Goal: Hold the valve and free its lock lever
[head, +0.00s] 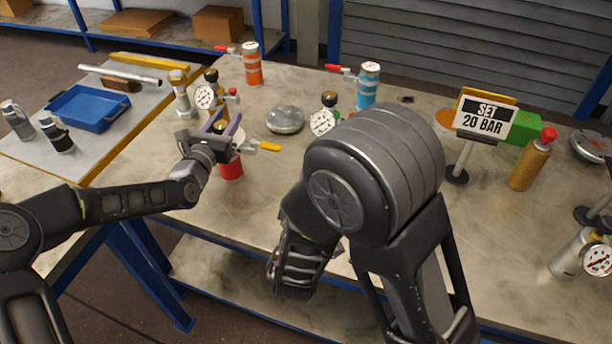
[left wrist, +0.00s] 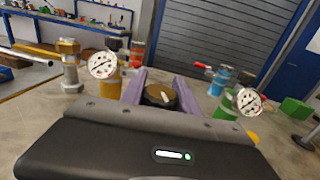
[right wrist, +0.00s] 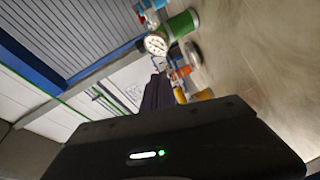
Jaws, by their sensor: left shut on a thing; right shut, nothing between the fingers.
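My left gripper (head: 222,122) is shut on a red valve (head: 231,170) that stands upright on the table. A yellow lever (head: 268,147) sticks out to the right from its upper part. In the left wrist view the purple fingers (left wrist: 160,88) flank the valve's dark round top (left wrist: 160,97); the rest of the valve is hidden behind my gripper's body. My right gripper (right wrist: 158,92) is shut and empty in the right wrist view, away from the valve. In the head view my right arm hides its fingertips.
Gauge vessels stand behind the valve, among them an orange one (head: 252,65) and a blue one (head: 368,85) with red levers. A round metal disc (head: 285,119) lies near the valve. A blue tray (head: 88,107) is at left. A "SET 20 BAR" sign (head: 482,116) stands at right.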

